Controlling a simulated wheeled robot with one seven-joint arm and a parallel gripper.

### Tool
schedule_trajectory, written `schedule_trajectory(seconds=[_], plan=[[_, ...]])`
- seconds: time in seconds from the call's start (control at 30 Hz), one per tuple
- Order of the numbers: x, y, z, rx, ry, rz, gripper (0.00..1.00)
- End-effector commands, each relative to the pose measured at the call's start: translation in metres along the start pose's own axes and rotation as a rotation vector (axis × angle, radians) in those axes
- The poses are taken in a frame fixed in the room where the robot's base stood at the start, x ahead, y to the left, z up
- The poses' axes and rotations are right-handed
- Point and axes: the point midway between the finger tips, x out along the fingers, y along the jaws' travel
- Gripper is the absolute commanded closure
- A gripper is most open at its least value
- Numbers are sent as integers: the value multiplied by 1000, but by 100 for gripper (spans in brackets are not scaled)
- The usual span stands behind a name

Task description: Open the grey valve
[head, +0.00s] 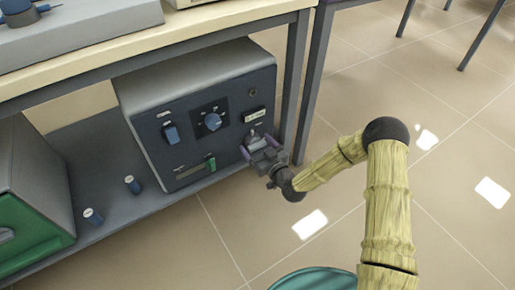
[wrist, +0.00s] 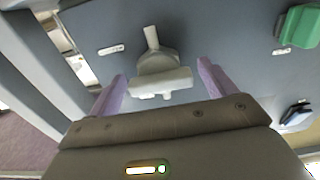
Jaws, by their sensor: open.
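The grey valve (wrist: 160,78) sits on the dark front panel of a box-shaped unit. It has a rounded body, a wide crossbar and a short stem. In the head view the valve (head: 254,140) is at the panel's right side, partly hidden by my gripper. My gripper (head: 262,150) is right in front of it. In the wrist view my gripper (wrist: 162,70) is open, with one purple finger on each side of the valve. Gaps show between the fingers and the valve. I cannot tell how deep the fingertips reach.
The unit (head: 195,75) stands on a low shelf (head: 100,165) under a bench. Its panel also carries a green handle (head: 211,163), a blue switch (head: 171,134) and a dial (head: 212,122). A bench leg (head: 296,90) stands close right of my gripper. Open tiled floor (head: 450,120) lies right.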

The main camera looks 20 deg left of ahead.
Motion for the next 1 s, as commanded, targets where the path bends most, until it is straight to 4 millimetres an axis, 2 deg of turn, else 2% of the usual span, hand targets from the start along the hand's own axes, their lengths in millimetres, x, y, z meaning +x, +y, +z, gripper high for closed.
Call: schedule_trajectory(seconds=[0.2, 0.4, 0.43, 0.77, 1.0], plan=[[0, 0, 0, 0, 0, 0, 18], [0, 0, 0, 0, 0, 0, 58], [0, 0, 0, 0, 0, 0, 61], [-1, 0, 0, 28, -1, 0, 61], [-1, 0, -1, 127, -3, 1, 61]])
